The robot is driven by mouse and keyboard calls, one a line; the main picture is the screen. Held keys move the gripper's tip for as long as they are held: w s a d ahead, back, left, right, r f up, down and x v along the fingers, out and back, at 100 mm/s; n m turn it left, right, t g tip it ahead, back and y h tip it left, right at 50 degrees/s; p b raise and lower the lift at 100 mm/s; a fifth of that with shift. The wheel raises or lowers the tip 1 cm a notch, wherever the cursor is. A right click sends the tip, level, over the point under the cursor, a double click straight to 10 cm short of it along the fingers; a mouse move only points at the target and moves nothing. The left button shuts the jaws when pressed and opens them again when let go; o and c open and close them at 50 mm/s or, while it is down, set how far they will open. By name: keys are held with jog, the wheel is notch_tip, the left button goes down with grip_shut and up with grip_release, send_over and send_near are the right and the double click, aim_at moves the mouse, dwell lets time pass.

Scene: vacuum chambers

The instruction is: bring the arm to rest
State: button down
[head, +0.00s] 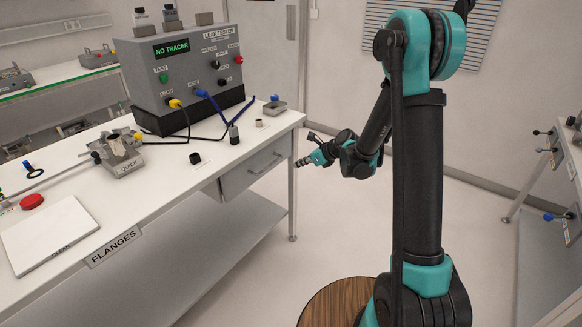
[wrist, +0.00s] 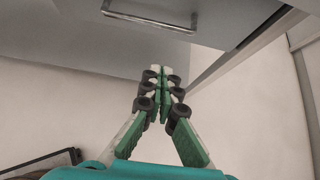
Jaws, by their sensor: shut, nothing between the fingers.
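My gripper (head: 302,162) is at the end of my teal and black arm, off the right end of the white bench and pointing left toward it. In the wrist view my gripper (wrist: 160,72) shows its two green and white fingers brought together, with nothing between them. The gripper is in the air beside the bench, below the level of the bench top, and I see no contact with anything. The drawer (head: 252,170) under the bench top is near the fingertips, and its handle (wrist: 150,15) shows at the top of the wrist view.
The bench top (head: 215,165) holds a grey leak tester (head: 195,85), cables, a QUICK fixture (head: 120,155), a red button (head: 32,201) and a white plate (head: 50,235). Another table (head: 560,170) stands at the right edge. Open floor lies between the bench and that table.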

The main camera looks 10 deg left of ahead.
jog(key=s+d+r+n+h, duration=0.1)
jog(key=s+d+n+h, duration=0.3)
jog(key=s+d+n, duration=0.8)
jog(key=s+d+n+h, duration=0.4)
jog(key=s+d+n, duration=0.8)
jog(key=s, duration=0.7)
jog(key=shift+d+r+g+h, duration=0.3)
jog(key=shift+d+r+g, duration=0.1)
jog(key=shift+d, duration=0.85)
